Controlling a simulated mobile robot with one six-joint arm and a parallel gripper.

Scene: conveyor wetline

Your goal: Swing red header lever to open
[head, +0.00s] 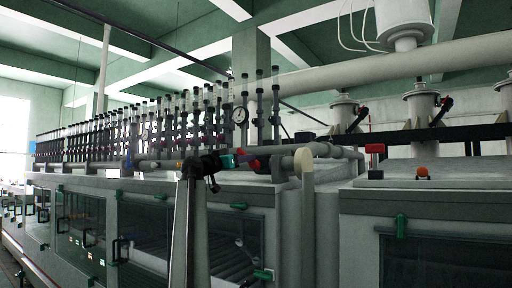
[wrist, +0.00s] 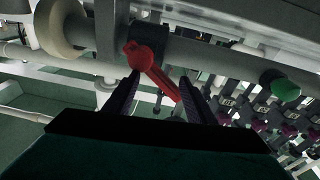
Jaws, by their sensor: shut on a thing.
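The red header lever (wrist: 143,58) shows in the wrist view. Its round hub sits on a dark valve body on a grey header pipe (wrist: 215,62), and its arm slants down to the right. My gripper (wrist: 159,82) has its two dark fingers on either side of the lever arm and is shut on it; the lever's end meets the right finger. In the head view my gripper (head: 241,160) reaches to the header pipe above the machine, where a small red part of the lever (head: 250,163) shows. Much of the lever is hidden there.
A green knob (wrist: 285,88) sits on the same pipe to the right. A round pipe end (head: 303,160) juts out close by the gripper. Upright flow tubes and a pressure gauge (head: 240,115) stand behind. A red-topped post (head: 374,150) stands to the right.

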